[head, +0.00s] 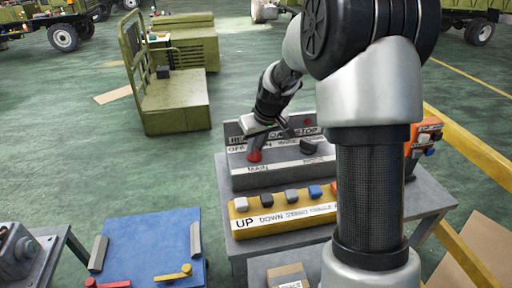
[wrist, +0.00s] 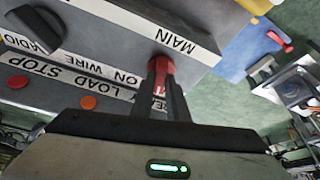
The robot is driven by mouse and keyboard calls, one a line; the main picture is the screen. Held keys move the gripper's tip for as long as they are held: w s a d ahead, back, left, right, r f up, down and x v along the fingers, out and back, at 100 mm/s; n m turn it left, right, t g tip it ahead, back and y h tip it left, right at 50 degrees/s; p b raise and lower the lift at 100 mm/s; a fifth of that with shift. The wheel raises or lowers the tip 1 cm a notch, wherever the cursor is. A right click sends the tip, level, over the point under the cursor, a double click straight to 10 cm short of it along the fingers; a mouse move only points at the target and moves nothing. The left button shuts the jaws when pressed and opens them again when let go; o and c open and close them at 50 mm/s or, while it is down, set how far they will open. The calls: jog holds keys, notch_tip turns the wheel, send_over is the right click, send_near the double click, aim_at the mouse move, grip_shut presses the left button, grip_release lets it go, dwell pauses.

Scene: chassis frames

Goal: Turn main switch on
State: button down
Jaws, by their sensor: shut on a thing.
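The main switch is a red knob (head: 254,155) on a grey panel box (head: 285,178), at the left of its sloped face. In the wrist view the red knob (wrist: 160,66) sits beside the word MAIN. My gripper (head: 262,137) reaches down to it from above. In the wrist view my gripper (wrist: 161,88) is shut on the red knob, with a finger on each side. The fingers hide part of the knob and part of the ON label, so its exact turn position is hard to tell.
A black knob (head: 307,146) is to the right on the same panel, marked RADIO in the wrist view. A yellow button box (head: 283,215) stands in front. A blue board with levers (head: 150,240) is at the lower left.

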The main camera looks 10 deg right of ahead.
jog(key=m+h, duration=0.1)
jog(key=m, duration=0.1)
jog(key=m+p, duration=0.1)
jog(key=m, duration=0.1)
jog(key=m+h, duration=0.1)
jog(key=m, duration=0.1)
jog(key=shift+a+h+p, duration=0.3)
jog(key=shift+a, duration=0.05)
jog(key=m+h, duration=0.1)
jog(key=m, duration=0.2)
jog(key=m+g+h+p, duration=0.1)
jog(key=m, duration=0.2)
jog(key=shift+w, duration=0.1)
jog(key=shift+m, duration=0.3)
jog(key=c, duration=1.7)
grip_release()
jog(key=p+v, duration=0.1)
jog(key=v, duration=1.6)
jog(key=shift+w+a+r, duration=0.1)
jog(key=shift+a+r, duration=0.05)
jog(key=shift+r, duration=0.1)
